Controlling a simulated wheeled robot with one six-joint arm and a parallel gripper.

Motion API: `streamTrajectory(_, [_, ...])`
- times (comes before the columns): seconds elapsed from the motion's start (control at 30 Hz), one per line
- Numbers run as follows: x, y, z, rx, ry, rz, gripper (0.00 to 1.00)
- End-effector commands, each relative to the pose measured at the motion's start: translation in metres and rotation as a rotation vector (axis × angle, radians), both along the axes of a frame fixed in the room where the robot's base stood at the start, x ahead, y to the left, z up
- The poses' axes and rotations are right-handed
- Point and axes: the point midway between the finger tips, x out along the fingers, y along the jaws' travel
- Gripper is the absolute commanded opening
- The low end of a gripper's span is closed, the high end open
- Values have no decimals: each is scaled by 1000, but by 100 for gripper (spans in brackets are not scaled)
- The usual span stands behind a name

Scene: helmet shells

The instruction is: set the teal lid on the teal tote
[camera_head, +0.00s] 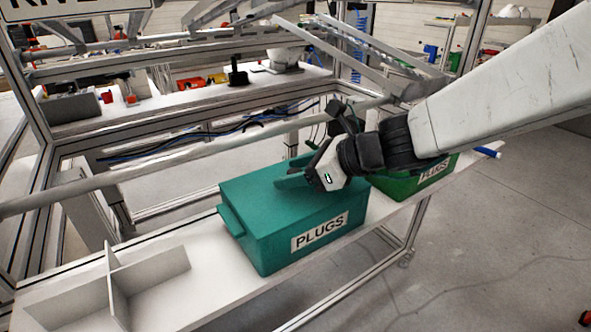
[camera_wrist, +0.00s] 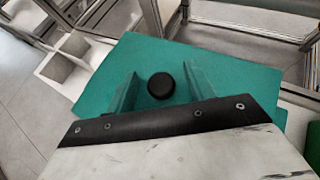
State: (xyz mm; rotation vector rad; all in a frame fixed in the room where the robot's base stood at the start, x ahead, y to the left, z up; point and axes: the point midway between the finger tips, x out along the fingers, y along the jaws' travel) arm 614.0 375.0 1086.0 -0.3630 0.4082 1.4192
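The teal tote (camera_head: 290,242), labelled PLUGS, stands upright on a white shelf. The flat teal lid (camera_head: 255,193) lies over its top and looks level; whether it is fully seated I cannot tell. In the wrist view the lid (camera_wrist: 235,85) fills the middle, with a round black knob (camera_wrist: 162,86) at its centre. My gripper (camera_head: 284,173) is above the lid, its teal fingers pointing down at it. In the wrist view my gripper (camera_wrist: 161,74) is open, with one finger on each side of the knob and a gap on both sides. The knob is hidden in the head view.
A white divider (camera_head: 118,283) stands on the shelf at left, with bare shelf (camera_head: 205,275) between. Metal frame bars (camera_head: 200,150) run behind the totes.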

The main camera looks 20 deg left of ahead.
Motion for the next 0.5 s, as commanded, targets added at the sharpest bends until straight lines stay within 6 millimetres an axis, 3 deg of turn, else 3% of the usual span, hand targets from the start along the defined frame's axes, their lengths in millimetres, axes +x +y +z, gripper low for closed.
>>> streamTrajectory(0.3, [0,-3,2,1,-1,-1,54])
streamTrajectory(0.5, [-2,-27,16,1,-2,-4,54])
